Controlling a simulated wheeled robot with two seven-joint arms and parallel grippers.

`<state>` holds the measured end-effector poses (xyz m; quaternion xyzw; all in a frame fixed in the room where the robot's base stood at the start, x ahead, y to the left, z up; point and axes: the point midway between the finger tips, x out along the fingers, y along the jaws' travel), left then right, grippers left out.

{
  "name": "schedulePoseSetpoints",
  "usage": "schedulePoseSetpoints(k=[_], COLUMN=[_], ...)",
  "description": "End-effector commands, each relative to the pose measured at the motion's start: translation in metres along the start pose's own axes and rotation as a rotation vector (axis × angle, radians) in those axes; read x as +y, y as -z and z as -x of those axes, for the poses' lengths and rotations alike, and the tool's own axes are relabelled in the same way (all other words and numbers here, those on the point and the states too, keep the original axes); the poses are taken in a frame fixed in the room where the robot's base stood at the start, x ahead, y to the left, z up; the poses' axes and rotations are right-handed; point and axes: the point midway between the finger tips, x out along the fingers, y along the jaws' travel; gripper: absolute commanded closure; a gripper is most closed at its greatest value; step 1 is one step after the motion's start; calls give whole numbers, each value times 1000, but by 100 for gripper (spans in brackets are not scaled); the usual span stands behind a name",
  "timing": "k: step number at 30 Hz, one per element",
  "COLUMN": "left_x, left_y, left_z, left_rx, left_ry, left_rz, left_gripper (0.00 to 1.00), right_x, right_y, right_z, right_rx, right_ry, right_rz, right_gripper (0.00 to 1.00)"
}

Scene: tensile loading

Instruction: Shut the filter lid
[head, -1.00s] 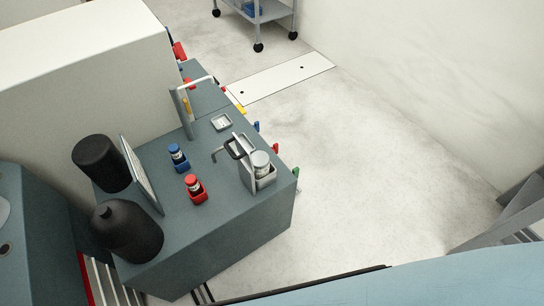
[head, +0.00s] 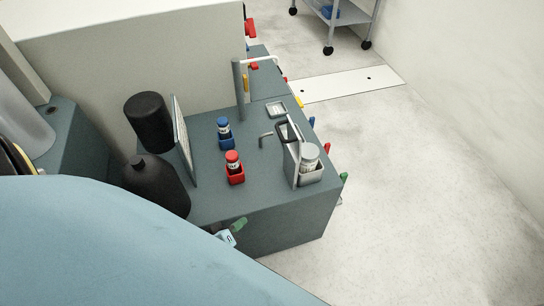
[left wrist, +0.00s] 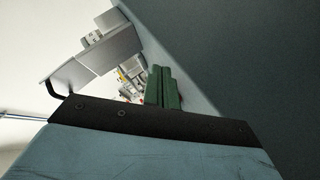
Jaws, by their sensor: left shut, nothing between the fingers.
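The filter is probably the small grey open-topped box (head: 312,177) at the right front corner of the teal bench, with a pale round canister (head: 310,155) in it. A flat grey panel with a black handle (head: 284,131) stands upright along the box's left side; it looks like the lid, standing open. My left gripper (head: 238,224), with green fingers, is low by the bench's front edge, left of the box and apart from it. In the left wrist view its fingers (left wrist: 162,87) are together and empty. My right gripper is out of view.
A wheeled cart (head: 345,20) stands behind. Floor to the right is clear.

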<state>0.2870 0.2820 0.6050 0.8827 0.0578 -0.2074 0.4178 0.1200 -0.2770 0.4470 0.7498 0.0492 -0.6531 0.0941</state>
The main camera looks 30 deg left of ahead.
Motion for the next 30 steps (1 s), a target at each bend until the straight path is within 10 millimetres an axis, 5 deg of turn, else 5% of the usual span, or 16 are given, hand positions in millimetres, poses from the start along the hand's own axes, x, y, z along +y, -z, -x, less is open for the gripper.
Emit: schedulePoseSetpoints(k=[1,6,12,19,30], left_x=[15,76,111,124,152], left_y=[16,76,112,128,165], left_z=[-8,2,22,14,-48], left_rx=[74,241,301,312,312], left_ry=[-94,-375,-560,-597,-596], left_rz=[120,528,803,860,856], left_gripper=[100,100,100,100,100], right_x=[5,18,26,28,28], right_y=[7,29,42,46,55], right_z=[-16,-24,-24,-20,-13], right_rx=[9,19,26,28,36], right_ry=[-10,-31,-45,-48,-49], right_rz=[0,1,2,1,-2], right_gripper=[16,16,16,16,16])
